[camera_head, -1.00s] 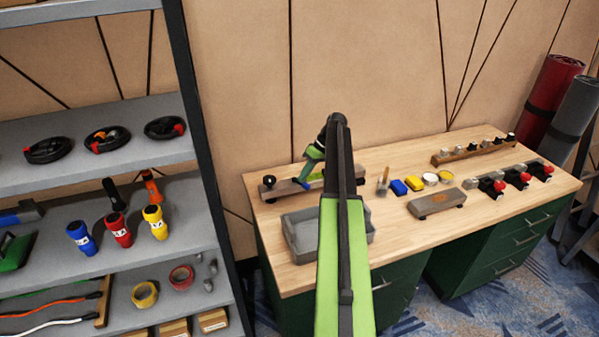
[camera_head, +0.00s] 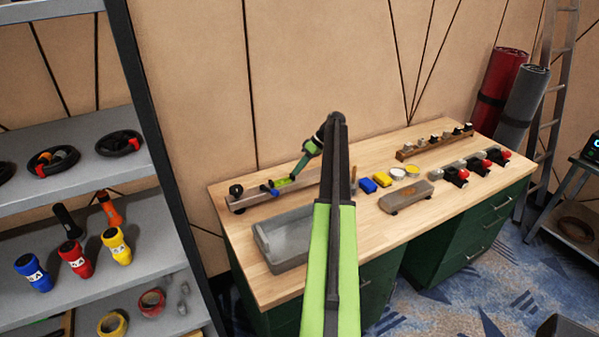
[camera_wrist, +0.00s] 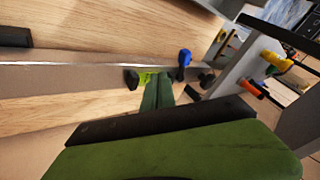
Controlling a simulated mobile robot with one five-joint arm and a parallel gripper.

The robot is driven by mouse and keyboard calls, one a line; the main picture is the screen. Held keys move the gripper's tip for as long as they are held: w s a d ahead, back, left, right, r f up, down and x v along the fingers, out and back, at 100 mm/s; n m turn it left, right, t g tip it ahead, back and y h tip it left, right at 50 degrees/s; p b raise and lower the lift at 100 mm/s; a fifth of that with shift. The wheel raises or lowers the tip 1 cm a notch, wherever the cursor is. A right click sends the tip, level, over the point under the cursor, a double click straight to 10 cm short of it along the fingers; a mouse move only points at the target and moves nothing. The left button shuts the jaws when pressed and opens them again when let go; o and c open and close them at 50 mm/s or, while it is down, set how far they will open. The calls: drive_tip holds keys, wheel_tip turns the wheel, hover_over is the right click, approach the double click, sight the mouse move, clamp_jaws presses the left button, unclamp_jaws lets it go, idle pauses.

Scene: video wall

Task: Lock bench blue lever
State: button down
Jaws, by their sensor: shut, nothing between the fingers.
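The blue lever (camera_head: 264,189) sits on a long grey-brown rail block (camera_head: 244,203) at the left back of the bench. In the wrist view the blue lever (camera_wrist: 185,58) stands up from the rail, just right of my fingertips. My gripper (camera_head: 293,179) is shut and empty, pointing down at the rail to the right of the lever. I cannot tell whether the fingers touch the lever.
A grey tray (camera_head: 262,245) lies in front of the rail. A black knob (camera_head: 236,190) stands at the rail's left end. Blocks, a brush and red-knobbed switches (camera_head: 488,160) fill the bench to the right. A shelf (camera_head: 90,190) with coloured torches stands at left.

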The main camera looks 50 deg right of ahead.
sight(269, 190)
drive_tip(key=w+a+f+b, duration=0.2)
drive_tip(key=a+f+b, duration=0.1)
drive_tip(key=a+f, duration=0.2)
drive_tip(key=shift+a+b, duration=0.4)
drive_tip(key=shift+a, duration=0.65)
